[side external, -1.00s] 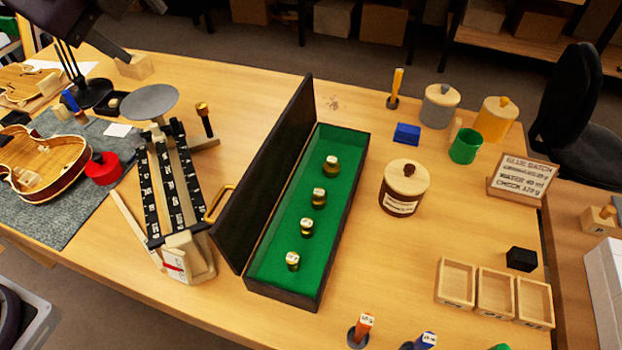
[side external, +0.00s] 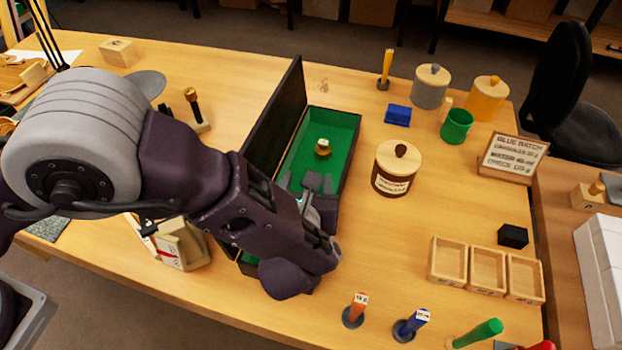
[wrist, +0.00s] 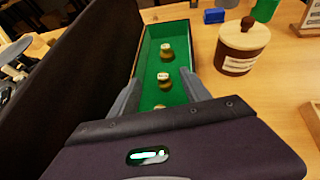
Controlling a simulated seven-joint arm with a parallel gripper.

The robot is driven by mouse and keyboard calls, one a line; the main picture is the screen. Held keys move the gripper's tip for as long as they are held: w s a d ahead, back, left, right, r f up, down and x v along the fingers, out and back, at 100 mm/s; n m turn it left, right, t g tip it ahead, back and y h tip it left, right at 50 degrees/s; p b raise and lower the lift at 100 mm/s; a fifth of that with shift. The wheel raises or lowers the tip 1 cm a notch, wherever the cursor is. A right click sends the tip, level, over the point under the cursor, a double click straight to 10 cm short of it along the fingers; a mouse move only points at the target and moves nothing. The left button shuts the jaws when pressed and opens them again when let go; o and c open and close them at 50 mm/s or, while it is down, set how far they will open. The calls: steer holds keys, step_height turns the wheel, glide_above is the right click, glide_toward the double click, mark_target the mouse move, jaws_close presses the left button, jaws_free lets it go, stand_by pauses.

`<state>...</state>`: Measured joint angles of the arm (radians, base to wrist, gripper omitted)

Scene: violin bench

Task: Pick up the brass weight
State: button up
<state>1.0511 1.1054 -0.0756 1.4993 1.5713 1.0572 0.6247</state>
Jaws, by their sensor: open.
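Brass weights with pale labelled tops stand upright in a row on the green lining of a long dark open box (side external: 352,150). In the side view only the farthest brass weight (side external: 322,148) shows clearly; my arm hides the others. In the wrist view I see the far weight (wrist: 166,52), a middle weight (wrist: 163,80) between my fingers in the picture, and the top of a nearer one (wrist: 159,107), partly hidden by my gripper. My gripper (wrist: 160,92) is open and points into the box. I cannot tell its exact height above the weights.
The box's raised dark lid (wrist: 75,75) stands close on the left of my gripper. A lidded jar (side external: 397,167) stands to the right of the box.

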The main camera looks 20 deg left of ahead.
step_height(320, 180, down, 4)
steer(key=shift+w+f, duration=0.1)
steer(key=x, duration=0.7)
jaws_close()
